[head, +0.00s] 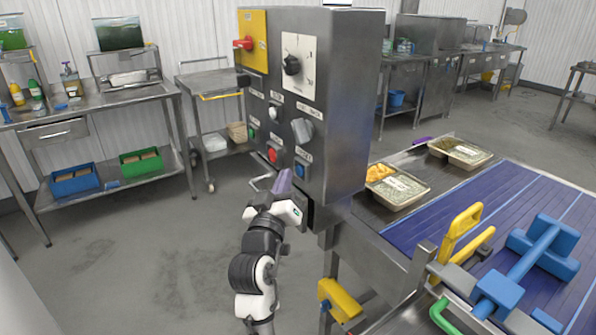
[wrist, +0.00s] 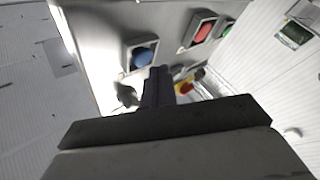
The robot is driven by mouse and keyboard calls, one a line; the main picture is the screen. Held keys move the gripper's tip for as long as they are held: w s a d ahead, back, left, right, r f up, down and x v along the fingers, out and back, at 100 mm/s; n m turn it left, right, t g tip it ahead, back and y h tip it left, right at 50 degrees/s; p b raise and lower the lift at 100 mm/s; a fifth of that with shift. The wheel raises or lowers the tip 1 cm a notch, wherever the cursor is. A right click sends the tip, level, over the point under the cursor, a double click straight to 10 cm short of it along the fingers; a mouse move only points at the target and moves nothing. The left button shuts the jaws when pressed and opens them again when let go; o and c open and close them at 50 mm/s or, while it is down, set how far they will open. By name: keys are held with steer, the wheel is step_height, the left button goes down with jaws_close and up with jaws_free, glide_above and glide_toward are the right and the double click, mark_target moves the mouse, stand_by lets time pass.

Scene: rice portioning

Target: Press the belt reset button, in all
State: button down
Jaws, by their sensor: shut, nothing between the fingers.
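The grey control box (head: 335,100) carries several buttons and knobs, and their labels are too small to read. A blue button (head: 300,171) sits at the lower right of its front; it also shows in the wrist view (wrist: 142,57). A red button (head: 273,155) is to its left, also in the wrist view (wrist: 203,31). A green button (head: 251,133) is further left. I cannot tell by label which is the belt reset. My gripper (head: 284,181) is shut and empty, its purple fingers close below the blue and red buttons. In the wrist view the fingertips (wrist: 160,73) appear just beside the blue button; contact is unclear.
A red emergency knob (head: 243,43) on a yellow plate and a black dial (head: 292,65) sit higher on the box. The blue conveyor belt (head: 480,205) with food trays (head: 397,188) lies to the right. Open floor (head: 120,250) lies left of my arm.

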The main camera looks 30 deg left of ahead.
steer(key=shift+w, duration=0.1)
stand_by(0.7)
steer(key=shift+w+d, duration=0.2)
steer(key=shift+w, duration=0.1)
steer(key=shift+w+d, duration=0.15)
steer(key=shift+w, duration=0.3)
stand_by(0.9)
steer(key=shift+s, duration=0.1)
steer(key=shift+s+a+b, duration=0.3)
steer(key=shift+s+b, duration=0.05)
steer(key=shift+s, duration=0.4)
steer(key=shift+s, duration=0.1)
steer(key=shift+s+a+b, duration=0.3)
steer(key=shift+s+b, duration=0.05)
steer(key=shift+s, duration=0.4)
steer(key=shift+s+a+b, duration=0.3)
steer(key=shift+s+a, duration=0.05)
steer(key=shift+s, duration=0.35)
steer(key=shift+s+a+b, duration=0.3)
steer(key=shift+s+b, duration=0.05)
steer(key=shift+s, duration=0.4)
